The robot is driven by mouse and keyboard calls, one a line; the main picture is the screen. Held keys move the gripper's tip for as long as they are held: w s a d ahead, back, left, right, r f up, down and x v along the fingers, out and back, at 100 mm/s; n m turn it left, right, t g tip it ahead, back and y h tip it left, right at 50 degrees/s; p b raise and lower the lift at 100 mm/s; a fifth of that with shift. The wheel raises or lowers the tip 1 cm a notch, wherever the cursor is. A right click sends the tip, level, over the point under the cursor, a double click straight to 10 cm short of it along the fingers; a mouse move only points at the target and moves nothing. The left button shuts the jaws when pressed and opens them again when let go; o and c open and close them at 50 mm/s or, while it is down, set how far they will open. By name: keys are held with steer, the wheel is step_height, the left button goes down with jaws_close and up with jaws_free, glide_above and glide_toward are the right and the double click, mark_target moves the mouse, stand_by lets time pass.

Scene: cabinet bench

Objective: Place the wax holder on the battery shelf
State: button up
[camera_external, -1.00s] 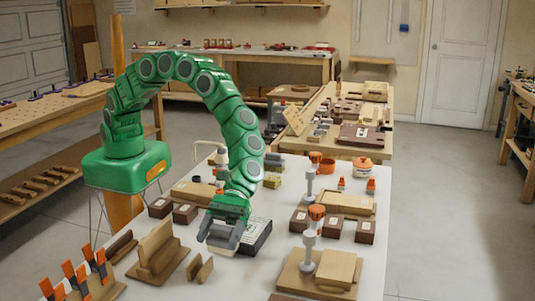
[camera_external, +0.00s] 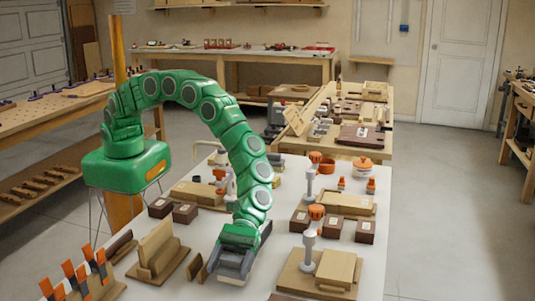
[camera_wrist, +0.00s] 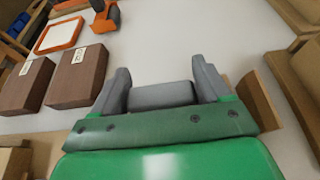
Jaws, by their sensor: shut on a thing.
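My gripper (camera_external: 235,265) is low over the white bench top, between a small wooden angled piece and the wooden clamp board. In the wrist view, my gripper (camera_wrist: 162,85) has its two grey fingers on either side of a smooth grey piece (camera_wrist: 161,95) and is shut on it. Whether this grey piece is the wax holder cannot be told. Nothing in view is clearly marked as the battery shelf.
The small wooden piece (camera_external: 196,268) stands close left of my gripper, by an upright wooden holder (camera_external: 157,252). The clamp board (camera_external: 293,279) is at the right. Dark brown labelled boxes (camera_wrist: 76,78) are at left in the wrist view. Bare white bench top (camera_wrist: 190,35) lies beyond the fingers.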

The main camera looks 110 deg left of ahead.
steer(key=shift+f, duration=0.6)
steer(key=shift+f, duration=0.15)
steer(key=o, duration=1.1)
steer(key=shift+a+r, duration=0.1)
steer(key=shift+r, duration=0.1)
steer(key=v, duration=1.1)
steer(key=shift+a+r, duration=0.15)
steer(key=shift+a, duration=0.2)
steer(key=c, duration=0.3)
